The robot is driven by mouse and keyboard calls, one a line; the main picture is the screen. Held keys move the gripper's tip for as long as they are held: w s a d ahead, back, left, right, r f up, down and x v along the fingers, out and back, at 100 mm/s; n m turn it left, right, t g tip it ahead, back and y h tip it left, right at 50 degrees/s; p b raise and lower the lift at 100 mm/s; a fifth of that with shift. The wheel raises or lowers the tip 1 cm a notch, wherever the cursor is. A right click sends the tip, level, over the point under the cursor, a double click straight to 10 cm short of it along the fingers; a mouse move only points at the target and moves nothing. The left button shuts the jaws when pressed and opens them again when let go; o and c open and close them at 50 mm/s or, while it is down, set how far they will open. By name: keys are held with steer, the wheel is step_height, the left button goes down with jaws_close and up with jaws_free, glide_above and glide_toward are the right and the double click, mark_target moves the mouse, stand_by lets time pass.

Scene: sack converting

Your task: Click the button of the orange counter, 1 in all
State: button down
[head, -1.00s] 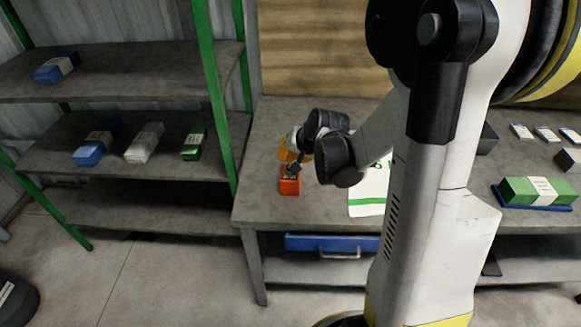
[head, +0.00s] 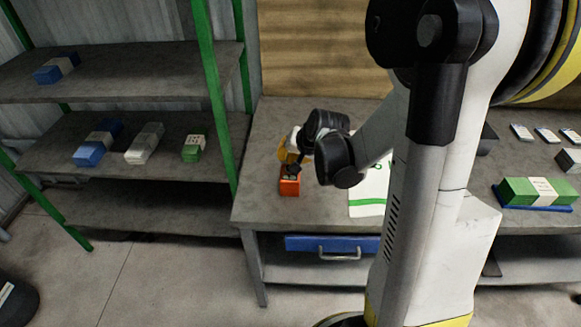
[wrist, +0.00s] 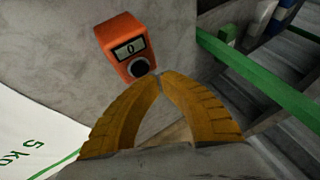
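The orange counter (head: 290,184) stands on the table near its left end. In the head view my gripper (head: 289,157) is at the counter's far side, partly hidden by my wrist.
A white sack with green print (head: 368,190) lies right of the counter. A green-framed shelf (head: 60,140) with several wrapped bundles stands close on the left. A green bundle on a blue tray (head: 503,194) is at the right. A blue drawer (head: 300,243) hangs under the table.

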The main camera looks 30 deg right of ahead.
steer(key=shift+f+b, duration=0.35)
steer(key=shift+f, duration=0.05)
steer(key=shift+f+b, duration=0.5)
steer(key=shift+f, duration=0.05)
stand_by(0.6)
steer(key=shift+r+p, duration=0.8)
steer(key=shift+r, duration=0.2)
step_height(320, 180, up, 5)
steer(key=p, duration=0.4)
stand_by(0.8)
